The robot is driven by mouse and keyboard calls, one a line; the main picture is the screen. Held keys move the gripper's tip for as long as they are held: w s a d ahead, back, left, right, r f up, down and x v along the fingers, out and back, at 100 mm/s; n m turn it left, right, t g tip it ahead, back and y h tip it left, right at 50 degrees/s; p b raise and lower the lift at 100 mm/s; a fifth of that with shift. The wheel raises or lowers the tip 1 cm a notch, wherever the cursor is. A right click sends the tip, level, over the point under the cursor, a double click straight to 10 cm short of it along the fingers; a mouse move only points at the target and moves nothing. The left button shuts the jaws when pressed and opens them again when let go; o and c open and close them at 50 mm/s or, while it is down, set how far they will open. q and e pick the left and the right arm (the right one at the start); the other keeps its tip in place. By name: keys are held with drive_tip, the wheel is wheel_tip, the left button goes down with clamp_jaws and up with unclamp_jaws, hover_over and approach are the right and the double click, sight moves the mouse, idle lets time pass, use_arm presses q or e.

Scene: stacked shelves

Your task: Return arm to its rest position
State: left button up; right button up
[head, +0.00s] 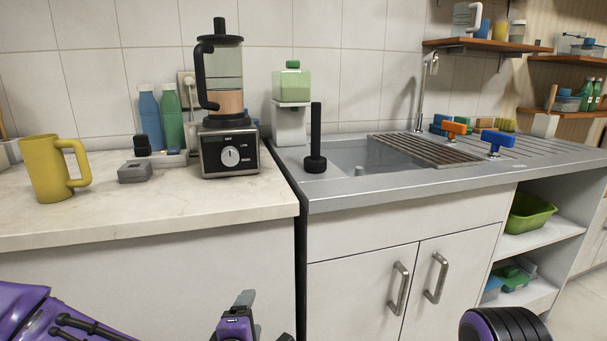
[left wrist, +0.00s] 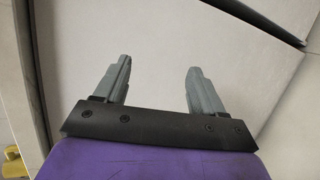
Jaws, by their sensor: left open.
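My left gripper (head: 243,301) shows low in the head view, in front of the white cabinet fronts and below the counter edge. In the left wrist view the left gripper (left wrist: 158,85) has its two grey fingers apart with nothing between them. A pale cabinet panel lies beyond the fingertips. A purple and black part of my body shows at the bottom right of the head view; I cannot make out a right gripper's fingers.
The marble counter (head: 240,195) holds a yellow mug (head: 45,170) and a blender (head: 228,150). The steel sink counter (head: 400,184) is to the right. Cabinet handles (head: 398,288) stick out below it. Open shelves with a green bin (head: 528,214) stand at the right.

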use_arm(q)
drive_tip(key=s+a+f+m+g, duration=0.2)
drive_tip(key=s+f+m, duration=0.1)
drive_tip(key=f, duration=0.5)
drive_tip(key=s+a+f+m+g, duration=0.2)
drive_tip(key=s+f+m, duration=0.1)
drive_tip(key=f, duration=0.4)
drive_tip(key=s+a+f+m+g+y, duration=0.2)
drive_tip(key=s+a+f+m+g, duration=0.1)
drive_tip(key=s+a+f, duration=0.7)
drive_tip(key=s+a+f+m+g+y, duration=0.2)
drive_tip(key=s+a+f+m+g, duration=0.15)
drive_tip(key=s+a+f, duration=0.6)
drive_tip(key=w+a+p+v, duration=0.1)
drive_tip(key=p+v, duration=0.8)
drive_tip(key=v, duration=0.1)
drive_tip(key=w+a+r+p+v, duration=0.1)
drive_tip(key=p+v, duration=0.9)
drive_tip(key=shift+w+r+g, duration=0.25)
drive_tip(key=shift+r+g, duration=0.1)
drive_tip(key=shift+r, duration=0.25)
